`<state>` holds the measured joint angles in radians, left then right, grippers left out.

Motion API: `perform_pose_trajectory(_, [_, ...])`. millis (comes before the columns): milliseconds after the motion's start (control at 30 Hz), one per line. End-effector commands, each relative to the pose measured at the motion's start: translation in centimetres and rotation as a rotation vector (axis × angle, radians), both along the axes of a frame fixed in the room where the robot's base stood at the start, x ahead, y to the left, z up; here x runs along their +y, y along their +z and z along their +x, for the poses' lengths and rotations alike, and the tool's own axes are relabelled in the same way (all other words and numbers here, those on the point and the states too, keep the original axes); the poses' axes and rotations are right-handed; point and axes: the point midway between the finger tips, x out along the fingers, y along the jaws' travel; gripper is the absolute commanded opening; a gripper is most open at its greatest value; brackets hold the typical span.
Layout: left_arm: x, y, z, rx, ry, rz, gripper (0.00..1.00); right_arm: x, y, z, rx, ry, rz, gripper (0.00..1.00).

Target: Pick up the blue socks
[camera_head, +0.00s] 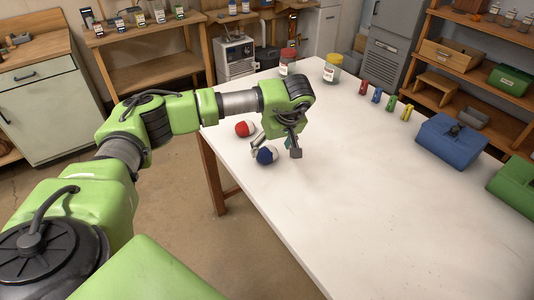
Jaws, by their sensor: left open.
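The blue socks (266,156) are a rolled, dark blue and white ball on the white table (360,200), near its left edge. My left gripper (277,149) points down at the table beside and partly above the blue socks. Its fingers are apart, one near the ball and one to its right. I cannot tell whether a finger touches the ball. A similar red and white ball (245,129) lies just behind and left of the blue socks. My right gripper is not in view.
Jars (332,69) stand at the table's far end. Several small coloured clips (377,95) stand in a row along the far right side. A blue box (451,139) and a green box (513,185) sit at the right edge. The table's middle and front are clear.

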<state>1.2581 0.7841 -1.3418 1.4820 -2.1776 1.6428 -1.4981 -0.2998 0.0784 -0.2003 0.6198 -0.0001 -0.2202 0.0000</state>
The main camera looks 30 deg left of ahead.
Motion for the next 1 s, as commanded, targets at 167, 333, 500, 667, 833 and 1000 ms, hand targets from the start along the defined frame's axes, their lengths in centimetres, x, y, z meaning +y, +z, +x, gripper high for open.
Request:
perform_pose_trajectory(167, [1.2, -2.2, 0.2, 0.005, 0.001, 0.000, 0.68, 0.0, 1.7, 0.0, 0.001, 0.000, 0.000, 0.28])
perform_pose_trajectory(333, [1.7, -4.0, 0.6, 0.002, 0.001, 0.000, 0.68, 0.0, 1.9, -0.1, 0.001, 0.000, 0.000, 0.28])
perform_pose_trajectory(500, [1.8, -4.2, 0.6, 0.001, -0.001, -0.001, 0.68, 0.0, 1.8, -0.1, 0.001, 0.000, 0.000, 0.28])
perform_pose_trajectory(667, [1.8, -4.2, 0.6, 0.001, -0.001, -0.001, 0.47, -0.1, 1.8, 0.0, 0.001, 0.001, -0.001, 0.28])
perform_pose_trajectory(833, [1.8, -4.2, 0.6, 0.002, 0.000, 0.000, 0.27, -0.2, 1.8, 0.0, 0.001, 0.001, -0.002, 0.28])
perform_pose_trajectory(1000, [1.8, -4.2, 0.6, 0.001, 0.000, 0.000, 0.27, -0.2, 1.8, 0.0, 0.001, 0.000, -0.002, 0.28])
